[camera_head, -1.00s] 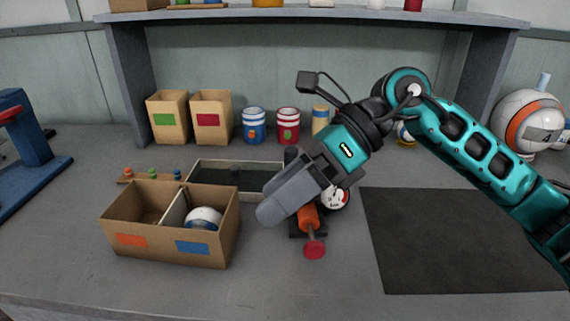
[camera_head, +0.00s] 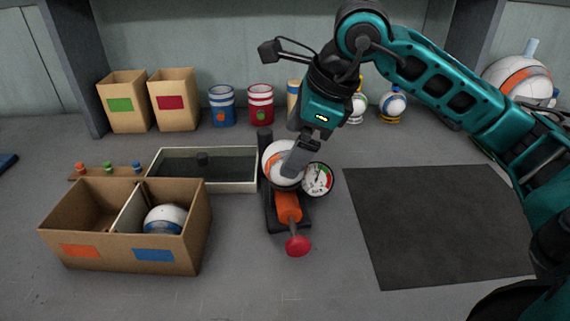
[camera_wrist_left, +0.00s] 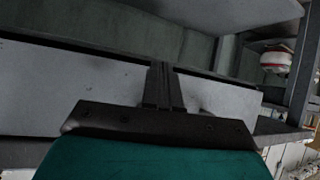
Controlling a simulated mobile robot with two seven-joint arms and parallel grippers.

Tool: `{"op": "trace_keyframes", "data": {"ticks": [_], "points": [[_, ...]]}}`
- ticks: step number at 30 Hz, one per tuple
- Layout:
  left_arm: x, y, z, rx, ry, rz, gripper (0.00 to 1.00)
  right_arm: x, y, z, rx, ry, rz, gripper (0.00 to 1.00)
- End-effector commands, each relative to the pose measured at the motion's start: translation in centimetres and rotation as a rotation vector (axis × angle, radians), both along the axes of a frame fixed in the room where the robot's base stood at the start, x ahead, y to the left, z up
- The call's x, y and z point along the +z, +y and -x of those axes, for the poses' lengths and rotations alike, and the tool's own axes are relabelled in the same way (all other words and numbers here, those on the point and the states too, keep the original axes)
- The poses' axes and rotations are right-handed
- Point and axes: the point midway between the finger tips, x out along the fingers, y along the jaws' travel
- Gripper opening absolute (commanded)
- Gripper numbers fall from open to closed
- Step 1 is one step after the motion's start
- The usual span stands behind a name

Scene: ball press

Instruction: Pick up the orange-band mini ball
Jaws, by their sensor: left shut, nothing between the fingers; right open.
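The orange-band mini ball (camera_head: 273,163), white with an orange stripe, sits on the dark stand of the press in the head view. The press has an orange cylinder (camera_head: 288,207), a red knob (camera_head: 298,245) and a round gauge (camera_head: 318,179) at its right. My right gripper (camera_head: 292,162) reaches down over the ball. It is open, with one finger in front of the ball; the other finger is mostly hidden, and I cannot tell whether either touches. My left gripper (camera_wrist_left: 163,85) shows only in the left wrist view, shut and empty.
A divided cardboard box (camera_head: 110,265) with a blue-band ball (camera_head: 165,218) in its right compartment stands at left. Behind it is a shallow tray (camera_head: 230,186). Cartons, striped cans and two more balls line the back. A dark mat (camera_head: 435,225) lies clear at right.

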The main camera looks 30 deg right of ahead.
Motion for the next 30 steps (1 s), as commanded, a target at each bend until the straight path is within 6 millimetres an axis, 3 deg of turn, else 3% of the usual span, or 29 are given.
{"op": "trace_keyframes", "data": {"ticks": [10, 20, 30], "points": [[-1.0, 0.0, 0.0, 0.001, 0.000, 0.001, 0.00, -4.4, 0.9, -1.1, 0.002, 0.003, -0.002, 1.00], [-1.0, -0.2, -0.1, 0.007, 0.000, 0.009, 0.00, -5.0, 1.0, -1.4, 0.001, 0.002, -0.001, 1.00], [-1.0, -0.2, -0.1, 0.007, -0.001, 0.009, 0.00, -5.0, 1.0, -1.4, 0.000, 0.001, -0.001, 0.68]]}}
